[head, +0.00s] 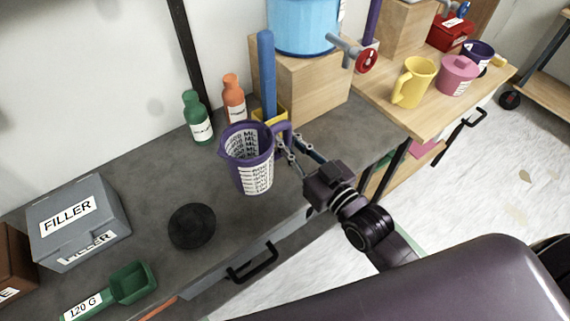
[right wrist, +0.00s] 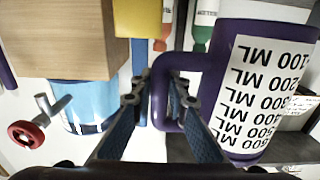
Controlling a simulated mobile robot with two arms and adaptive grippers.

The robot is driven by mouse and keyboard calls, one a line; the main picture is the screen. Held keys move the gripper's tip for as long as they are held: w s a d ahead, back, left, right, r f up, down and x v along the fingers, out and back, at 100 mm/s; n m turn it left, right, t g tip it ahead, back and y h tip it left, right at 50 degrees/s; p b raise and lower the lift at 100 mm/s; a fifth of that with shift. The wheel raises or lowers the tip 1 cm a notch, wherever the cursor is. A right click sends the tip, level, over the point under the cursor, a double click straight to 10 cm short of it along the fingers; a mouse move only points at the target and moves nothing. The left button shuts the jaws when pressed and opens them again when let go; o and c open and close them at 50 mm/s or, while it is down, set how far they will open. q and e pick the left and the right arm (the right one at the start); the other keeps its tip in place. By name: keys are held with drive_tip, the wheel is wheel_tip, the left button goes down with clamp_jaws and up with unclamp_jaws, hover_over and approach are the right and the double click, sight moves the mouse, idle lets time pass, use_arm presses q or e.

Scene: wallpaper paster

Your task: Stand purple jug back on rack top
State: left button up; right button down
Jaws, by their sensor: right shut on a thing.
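The purple jug (head: 238,145), with a white ML scale label, is upright over the grey counter. I cannot tell whether its base touches the counter. My right gripper (head: 285,147) is shut on the jug's handle, on its right side. In the right wrist view, the fingers (right wrist: 160,100) sit on either side of the handle, and the purple jug (right wrist: 222,75) fills the right. My left gripper is out of view.
A wooden block (head: 312,85) with a blue tank (head: 303,22) and red-handled tap (head: 366,62) stands between jug and rack. Green (head: 198,118) and orange (head: 233,98) bottles stand behind the jug. A black disc (head: 192,226), green scoop (head: 130,283) and filler box (head: 80,222) lie left.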

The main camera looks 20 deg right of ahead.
wheel_tip(320, 180, down, 4)
drive_tip(key=shift+r, duration=0.25)
drive_tip(key=shift+f, duration=2.35)
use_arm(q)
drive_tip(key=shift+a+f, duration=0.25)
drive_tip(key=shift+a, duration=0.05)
use_arm(e)
drive_tip(key=c, duration=2.3)
unclamp_jaws()
drive_tip(key=shift+f+b, duration=0.2)
drive_tip(key=shift+b, duration=0.1)
drive_tip(key=shift+c, duration=0.2)
drive_tip(key=o, duration=0.5)
drive_tip(key=shift+c, duration=0.2)
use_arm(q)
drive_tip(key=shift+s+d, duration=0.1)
